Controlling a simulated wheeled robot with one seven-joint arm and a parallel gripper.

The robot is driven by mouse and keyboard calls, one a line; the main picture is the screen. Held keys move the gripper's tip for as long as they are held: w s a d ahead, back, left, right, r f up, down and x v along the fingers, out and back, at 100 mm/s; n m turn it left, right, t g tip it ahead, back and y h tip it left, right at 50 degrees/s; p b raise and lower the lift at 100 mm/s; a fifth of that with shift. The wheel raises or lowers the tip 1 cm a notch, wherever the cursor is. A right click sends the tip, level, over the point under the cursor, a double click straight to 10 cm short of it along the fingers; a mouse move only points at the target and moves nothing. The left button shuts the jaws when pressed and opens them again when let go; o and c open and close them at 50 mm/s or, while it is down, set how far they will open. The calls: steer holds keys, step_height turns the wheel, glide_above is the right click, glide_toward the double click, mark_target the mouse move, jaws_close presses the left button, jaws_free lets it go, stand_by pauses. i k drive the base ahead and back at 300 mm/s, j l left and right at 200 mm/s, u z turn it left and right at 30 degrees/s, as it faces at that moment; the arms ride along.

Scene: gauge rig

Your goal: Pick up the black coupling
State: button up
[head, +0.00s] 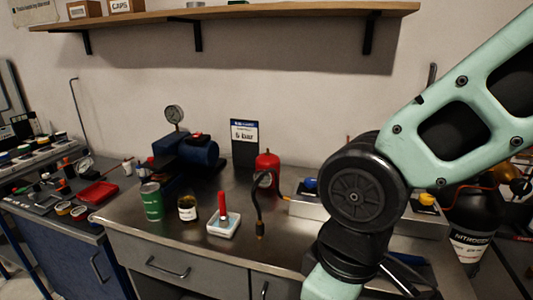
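I cannot clearly pick out a black coupling. The closest match is a short black curved hose (257,205) with a brass-coloured end, near the front of the metal workbench (180,245). My pale green arm with its black joint fills the right of the head view and runs down out of the bottom edge. My gripper is not in view. The arm hides part of the bench's right side and whatever lies behind it.
On the bench are a green can (152,202), a jar (187,207), a red-handled block (223,222), a blue pump with gauge (185,152) and a red cylinder (267,168). A grey valve box (310,207) stands right. A wall shelf (230,16) hangs above.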

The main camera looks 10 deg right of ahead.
mark_target(259, 225)
steer(key=i+j+z, duration=0.1)
steer(key=j, duration=0.4)
steer(key=i+j+z, duration=0.15)
steer(key=j, duration=0.35)
steer(key=i+j+z, duration=0.1)
steer(key=j, duration=0.4)
steer(key=i+j+z, duration=0.1)
steer(key=j, duration=0.45)
steer(key=i, duration=0.1)
